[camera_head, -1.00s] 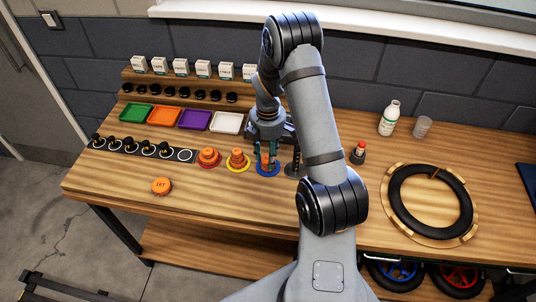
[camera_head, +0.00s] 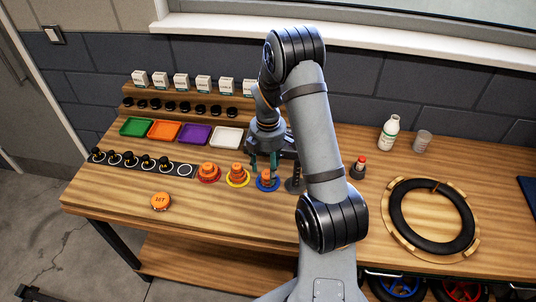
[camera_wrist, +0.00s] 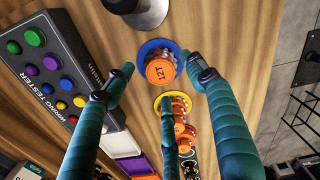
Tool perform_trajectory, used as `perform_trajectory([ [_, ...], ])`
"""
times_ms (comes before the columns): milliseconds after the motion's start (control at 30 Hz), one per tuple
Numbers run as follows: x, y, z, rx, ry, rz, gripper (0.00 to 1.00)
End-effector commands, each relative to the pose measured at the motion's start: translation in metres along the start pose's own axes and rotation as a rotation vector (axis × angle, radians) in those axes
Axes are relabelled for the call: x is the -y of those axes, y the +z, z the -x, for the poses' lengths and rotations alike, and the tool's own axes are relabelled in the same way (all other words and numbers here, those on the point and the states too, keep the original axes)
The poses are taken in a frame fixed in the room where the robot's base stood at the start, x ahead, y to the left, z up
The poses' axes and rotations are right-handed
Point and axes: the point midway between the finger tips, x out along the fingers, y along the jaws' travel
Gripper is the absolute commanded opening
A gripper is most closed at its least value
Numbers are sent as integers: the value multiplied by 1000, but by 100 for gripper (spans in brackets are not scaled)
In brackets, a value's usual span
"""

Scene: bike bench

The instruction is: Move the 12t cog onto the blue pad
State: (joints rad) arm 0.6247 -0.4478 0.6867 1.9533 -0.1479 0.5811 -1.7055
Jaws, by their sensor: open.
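The 12t cog (camera_wrist: 160,72), with an orange cap marked 12T, stands on the blue pad (camera_wrist: 146,48) in the wrist view. In the head view the cog (camera_head: 267,178) also shows as an orange cap on the blue pad (camera_head: 259,187). My gripper (camera_head: 263,164) is just above it. In the wrist view the teal fingers (camera_wrist: 157,76) are spread wide, with the cog between them in the picture and gaps around it. Nothing is held.
The yellow pad (camera_head: 238,184) and red pad (camera_head: 208,180) to the left bear orange-capped cogs. A loose orange disc (camera_head: 161,202) lies near the front edge. Coloured trays (camera_head: 181,134) stand behind. A red-capped bottle (camera_head: 358,168) and wheel ring (camera_head: 432,216) are right.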

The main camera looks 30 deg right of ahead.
Motion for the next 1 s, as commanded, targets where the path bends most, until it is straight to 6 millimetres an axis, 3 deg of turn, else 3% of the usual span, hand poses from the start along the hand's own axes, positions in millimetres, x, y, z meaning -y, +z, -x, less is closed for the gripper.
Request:
perform_trajectory([
  [300, -1, 0, 67, 0, 6, -1, 56],
  [500, -1, 0, 97, 0, 4, 0, 56],
  [1000, 0, 0, 106, 0, 0, 0, 56],
])
